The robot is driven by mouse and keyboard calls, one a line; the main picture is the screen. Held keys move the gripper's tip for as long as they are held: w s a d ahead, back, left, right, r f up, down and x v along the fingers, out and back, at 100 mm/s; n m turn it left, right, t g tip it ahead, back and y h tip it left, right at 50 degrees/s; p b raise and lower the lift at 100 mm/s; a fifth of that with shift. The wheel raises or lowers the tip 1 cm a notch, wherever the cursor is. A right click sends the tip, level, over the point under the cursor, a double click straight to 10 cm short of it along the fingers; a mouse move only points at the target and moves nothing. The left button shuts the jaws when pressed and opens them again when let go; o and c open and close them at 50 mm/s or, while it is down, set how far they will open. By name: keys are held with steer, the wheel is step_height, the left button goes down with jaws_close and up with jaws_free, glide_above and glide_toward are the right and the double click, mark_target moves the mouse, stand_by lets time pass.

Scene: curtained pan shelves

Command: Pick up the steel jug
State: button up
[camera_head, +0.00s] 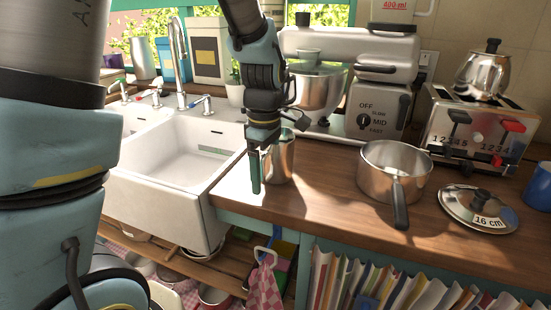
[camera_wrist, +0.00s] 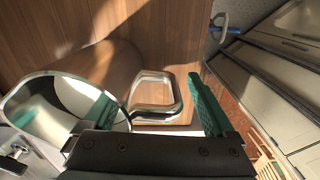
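The steel jug (camera_head: 281,160) stands upright on the wooden counter just right of the sink, partly hidden behind my gripper (camera_head: 262,160). In the wrist view the jug's shiny open rim (camera_wrist: 25,95) is at the left. Its angular handle (camera_wrist: 155,97) points toward the right green finger. My gripper is open, with that finger beyond the handle and apart from it. Green also shows within the jug's mouth; I cannot tell how much is the other finger and how much is reflection. No grip on the handle is visible.
A saucepan (camera_head: 394,172) stands right of the jug, with a lid (camera_head: 479,207) farther right. A stand mixer (camera_head: 345,60) and a toaster (camera_head: 480,128) are behind. The white sink (camera_head: 180,165) is at left. Bare counter (camera_head: 320,205) lies in front.

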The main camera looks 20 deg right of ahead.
jaws_close()
stand_by(0.5)
